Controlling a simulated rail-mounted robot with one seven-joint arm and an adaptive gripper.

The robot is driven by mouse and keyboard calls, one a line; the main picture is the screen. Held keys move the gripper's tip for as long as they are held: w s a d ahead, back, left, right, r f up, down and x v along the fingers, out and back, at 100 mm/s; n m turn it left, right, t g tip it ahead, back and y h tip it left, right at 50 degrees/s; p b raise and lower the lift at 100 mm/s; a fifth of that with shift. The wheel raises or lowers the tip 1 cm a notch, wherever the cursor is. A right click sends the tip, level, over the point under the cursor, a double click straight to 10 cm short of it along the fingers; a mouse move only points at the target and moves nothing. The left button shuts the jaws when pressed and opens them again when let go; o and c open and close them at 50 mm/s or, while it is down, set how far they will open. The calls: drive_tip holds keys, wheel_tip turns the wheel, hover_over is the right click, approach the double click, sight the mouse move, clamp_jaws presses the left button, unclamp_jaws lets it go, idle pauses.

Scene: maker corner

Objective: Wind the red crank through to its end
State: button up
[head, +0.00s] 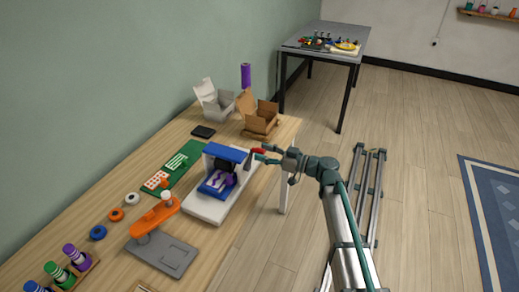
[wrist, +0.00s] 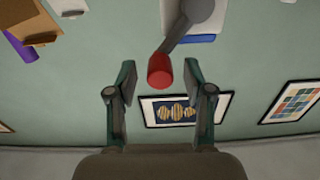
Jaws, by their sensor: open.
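The red crank handle (head: 258,151) sticks out on the right side of a small machine with a blue frame (head: 228,153) on a white base (head: 205,209). In the wrist view the red knob (wrist: 160,71) hangs at the end of a grey crank arm (wrist: 192,28). My gripper (head: 262,154) is at the knob in the head view. In the wrist view my gripper (wrist: 160,80) is open, with one finger on each side of the knob and gaps between. Inside the blue frame a dark part and a purple piece show.
An orange device (head: 153,215) on a grey plate stands in front of the machine. A green board (head: 175,169) lies to its left. Open boxes (head: 260,117) stand behind it.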

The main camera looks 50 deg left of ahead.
drive_tip(key=shift+x, duration=1)
clamp_jaws()
